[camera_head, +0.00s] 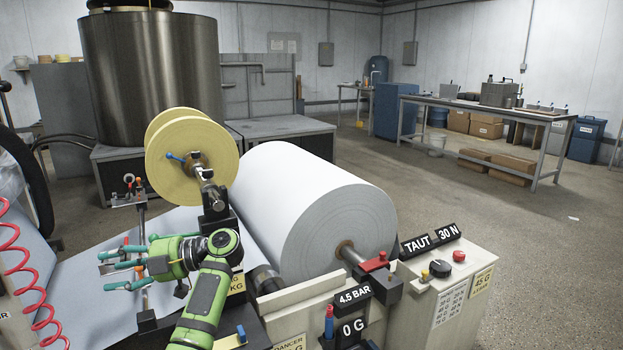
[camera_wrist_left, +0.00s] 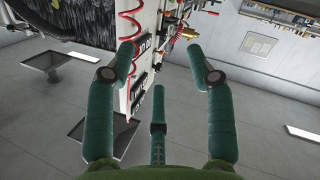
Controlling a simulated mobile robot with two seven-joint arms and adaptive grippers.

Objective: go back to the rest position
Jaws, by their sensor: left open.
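My left gripper (camera_head: 122,268) has teal fingers on a green arm. In the head view it is at the lower left, above the white paper web (camera_head: 90,285) and in front of the yellow tape roll (camera_head: 188,157). In the left wrist view its fingers (camera_wrist_left: 165,75) are spread wide with nothing between them. The large white paper roll (camera_head: 285,195) lies on its shaft to the right of the gripper. My right gripper is in neither view.
The machine frame carries a "4.5 BAR" sign (camera_head: 355,298) and a control box (camera_head: 455,290) with a knob and a red button. A red coiled hose (camera_head: 15,262) hangs at the left edge. A steel tank (camera_head: 150,80) stands behind.

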